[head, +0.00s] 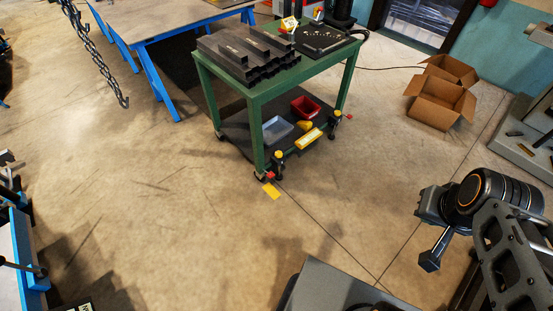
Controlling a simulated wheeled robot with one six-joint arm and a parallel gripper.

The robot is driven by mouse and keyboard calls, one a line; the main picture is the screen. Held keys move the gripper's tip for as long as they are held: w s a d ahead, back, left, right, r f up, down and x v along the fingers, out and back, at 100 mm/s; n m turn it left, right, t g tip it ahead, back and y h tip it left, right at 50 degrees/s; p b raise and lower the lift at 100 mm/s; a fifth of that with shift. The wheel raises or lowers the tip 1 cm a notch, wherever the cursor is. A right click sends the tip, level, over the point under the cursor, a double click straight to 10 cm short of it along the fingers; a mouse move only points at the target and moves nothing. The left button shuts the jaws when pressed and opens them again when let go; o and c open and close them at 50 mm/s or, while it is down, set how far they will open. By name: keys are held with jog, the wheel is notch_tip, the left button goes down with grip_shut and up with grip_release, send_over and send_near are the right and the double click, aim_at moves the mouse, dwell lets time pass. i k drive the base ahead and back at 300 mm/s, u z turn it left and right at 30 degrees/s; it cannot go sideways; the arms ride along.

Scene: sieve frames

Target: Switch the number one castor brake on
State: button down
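A green trolley (262,100) stands on castors in the upper middle of the head view. At its near corner a castor (260,177) has a small red pedal (269,175) beside it. Another red pedal (348,117) shows by the right corner's castor (333,134). A yellow marker (271,191) lies on the floor by the near castor. I cannot read any number on the castors, and the pedals are too small to tell on from off. My gripper (430,262) is at the lower right, well apart from the trolley; its finger opening is unclear.
Dark metal profiles (250,55) lie on the trolley top; a blue bin (277,129) and a red bin (305,107) sit on its lower shelf. Cardboard boxes (440,105) stand right. A blue-legged table (165,85) is behind left. Concrete floor (180,215) in front is clear.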

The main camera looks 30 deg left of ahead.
aim_at(271, 175)
jog(key=u, duration=0.35)
jog(key=i, duration=0.9)
jog(key=u, duration=1.4)
jog(key=i, duration=0.8)
jog(key=u, duration=0.8)
